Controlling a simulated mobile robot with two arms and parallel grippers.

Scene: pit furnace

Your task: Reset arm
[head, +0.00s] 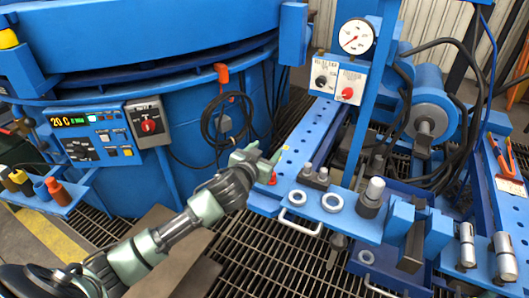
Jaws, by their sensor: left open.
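My left arm comes in from the lower left and reaches toward the middle of the head view. My left gripper (264,156) is open, with no object seen between its fingers. It is in front of the blue furnace body, close to the left edge of the blue perforated bench. A small red knob (272,178) shows just below the fingers; I cannot tell whether they touch it. My right gripper is not in view.
The blue furnace (190,110) fills the upper left, with a control panel (95,135). The blue bench (310,140) carries a gauge (356,37), metal rings (332,202) and a steel cylinder (372,193). Bottles (58,192) stand on a left shelf. Dark floor grating lies below.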

